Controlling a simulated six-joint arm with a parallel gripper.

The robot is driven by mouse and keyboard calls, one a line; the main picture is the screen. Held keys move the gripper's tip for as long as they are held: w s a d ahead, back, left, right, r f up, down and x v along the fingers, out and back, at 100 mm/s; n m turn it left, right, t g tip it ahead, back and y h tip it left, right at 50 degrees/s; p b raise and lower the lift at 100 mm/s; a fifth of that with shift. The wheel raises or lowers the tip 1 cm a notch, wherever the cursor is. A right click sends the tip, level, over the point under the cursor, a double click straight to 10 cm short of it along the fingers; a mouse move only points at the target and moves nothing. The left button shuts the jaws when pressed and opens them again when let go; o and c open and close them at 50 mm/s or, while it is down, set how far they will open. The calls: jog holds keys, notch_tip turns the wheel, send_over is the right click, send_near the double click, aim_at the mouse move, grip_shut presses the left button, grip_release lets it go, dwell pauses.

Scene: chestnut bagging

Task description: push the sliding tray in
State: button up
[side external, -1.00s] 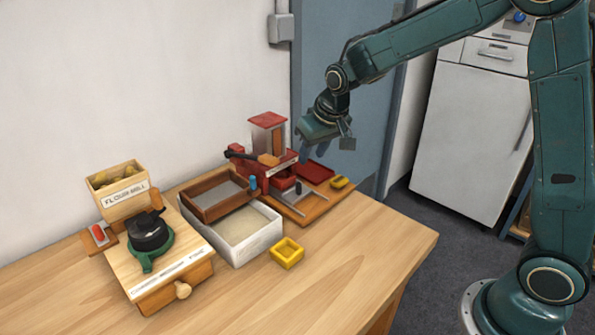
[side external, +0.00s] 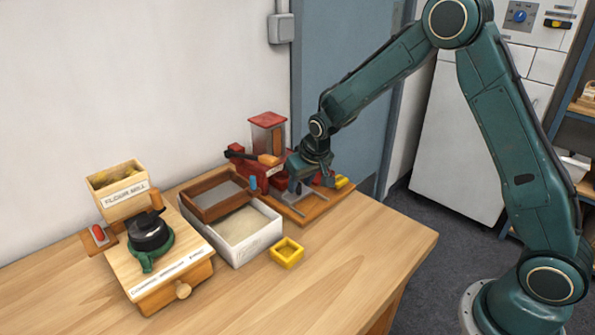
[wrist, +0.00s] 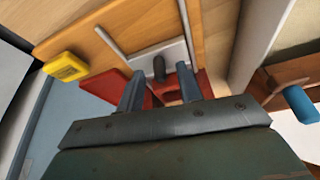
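The sliding tray shows in the wrist view as a pale grey plate (wrist: 176,53) with a dark upright knob (wrist: 159,68). It sits by thin rails on a wooden base (side external: 318,206) in front of the red machine (side external: 263,168). My gripper (side external: 297,182) is low over this base. In the wrist view my gripper (wrist: 160,74) has its two fingers apart, with the knob appearing between them. I cannot tell whether a finger touches the knob or plate. The arm hides most of the tray in the side view.
A white box (side external: 243,248) with a wooden sieve tray (side external: 207,198) on it stands left of the base. A yellow dish (side external: 287,253) is in front, and a small yellow piece (wrist: 65,67) lies on the base. The flour mill (side external: 125,190) stands far left. The front table is clear.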

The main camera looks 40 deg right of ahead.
jog(key=shift+w+f, duration=0.15)
jog(key=shift+f, duration=0.25)
grip_shut()
jog(key=shift+w, duration=1.75)
grip_release()
